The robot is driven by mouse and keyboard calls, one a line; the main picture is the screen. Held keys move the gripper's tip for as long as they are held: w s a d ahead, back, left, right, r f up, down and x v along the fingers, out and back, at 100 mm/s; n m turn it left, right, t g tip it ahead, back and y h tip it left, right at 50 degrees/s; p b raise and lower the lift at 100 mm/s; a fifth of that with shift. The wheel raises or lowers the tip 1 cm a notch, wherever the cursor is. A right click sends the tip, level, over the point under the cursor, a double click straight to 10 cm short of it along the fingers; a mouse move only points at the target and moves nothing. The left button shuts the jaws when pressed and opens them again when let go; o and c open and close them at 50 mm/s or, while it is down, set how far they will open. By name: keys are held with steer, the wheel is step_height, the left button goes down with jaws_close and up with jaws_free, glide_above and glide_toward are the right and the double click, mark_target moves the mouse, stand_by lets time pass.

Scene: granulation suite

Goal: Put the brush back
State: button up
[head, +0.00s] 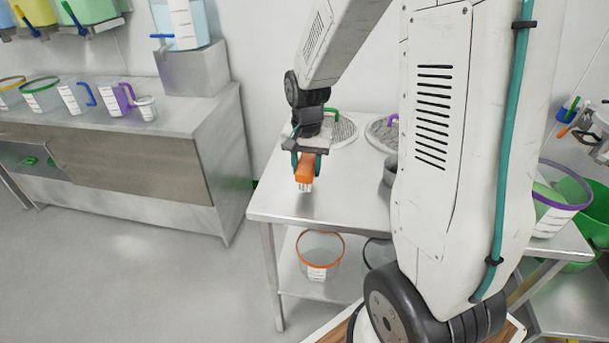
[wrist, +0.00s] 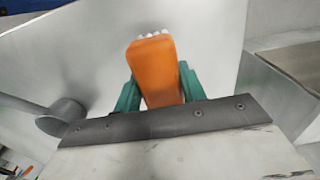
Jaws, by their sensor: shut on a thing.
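The brush (head: 305,172) has an orange body and short white bristles that point down in the head view. My gripper (head: 304,160) is shut on it above the left part of the steel table. In the wrist view the orange brush body (wrist: 155,72) sits between the two teal fingers of my gripper (wrist: 157,90), with white bristle tips at its far end. I cannot tell how far the bristles are above the table.
The steel table (head: 275,207) carries two round trays of grey granules (head: 338,134) at its back. An orange-rimmed tub (head: 319,256) stands on its lower shelf. A wall rack (head: 600,125) with coloured-handled tools is at right, above green bowls (head: 577,195). Left bench (head: 190,120) holds several jugs.

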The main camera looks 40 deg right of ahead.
steer(key=shift+w+a+f, duration=0.15)
steer(key=shift+w+a, duration=0.05)
steer(key=shift+w, duration=0.2)
steer(key=shift+f, duration=1.6)
steer(key=shift+f, duration=0.1)
steer(key=o, duration=1.1)
